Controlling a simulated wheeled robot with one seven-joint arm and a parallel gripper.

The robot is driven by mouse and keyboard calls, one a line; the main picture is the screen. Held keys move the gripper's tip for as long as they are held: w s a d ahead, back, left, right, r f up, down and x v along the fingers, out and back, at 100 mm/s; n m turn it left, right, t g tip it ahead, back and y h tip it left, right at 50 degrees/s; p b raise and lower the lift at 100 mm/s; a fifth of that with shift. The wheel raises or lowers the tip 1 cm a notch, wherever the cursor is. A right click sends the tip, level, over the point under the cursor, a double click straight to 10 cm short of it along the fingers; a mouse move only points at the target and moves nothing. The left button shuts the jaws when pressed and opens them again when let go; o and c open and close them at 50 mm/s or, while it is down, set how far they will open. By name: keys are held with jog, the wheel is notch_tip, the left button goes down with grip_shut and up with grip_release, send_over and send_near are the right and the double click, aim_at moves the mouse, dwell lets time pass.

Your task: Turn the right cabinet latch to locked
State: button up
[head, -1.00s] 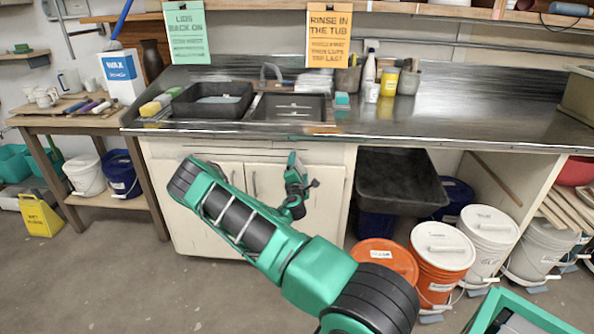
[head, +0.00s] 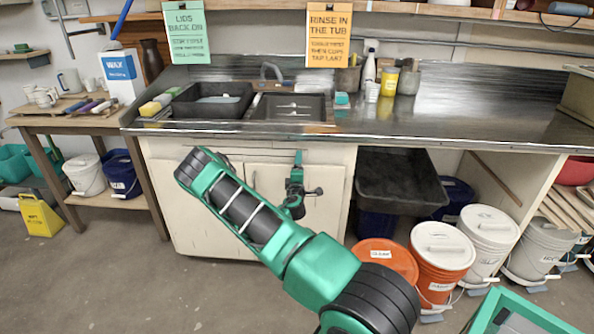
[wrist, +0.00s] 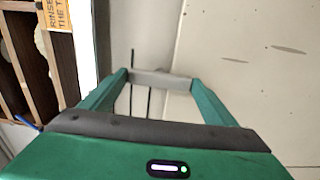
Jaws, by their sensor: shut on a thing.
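The right cabinet door (head: 325,205) is a cream panel under the steel sink counter, closed beside the left door (head: 212,215). My gripper (head: 298,158) is at the upper part of the right door, its fingers pointing up along the front in the head view. In the wrist view, my gripper (wrist: 160,88) has its two green fingers closed on the ends of a short grey bar, the latch (wrist: 160,78). The bar lies straight across between the fingertips. In the head view my gripper hides the latch, and I cannot read a locked or unlocked mark.
The counter edge (head: 400,136) overhangs just above my gripper. A black tub (head: 400,180) and an orange-lidded bucket (head: 386,258) stand to the right of the cabinet. The floor in front at left (head: 120,285) is clear.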

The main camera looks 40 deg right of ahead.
jog(key=shift+a+f, duration=0.15)
jog(key=o, duration=1)
jog(key=shift+o, duration=0.2)
jog(key=v, duration=1)
jog(key=shift+a, duration=0.25)
jog(key=shift+s, duration=0.1)
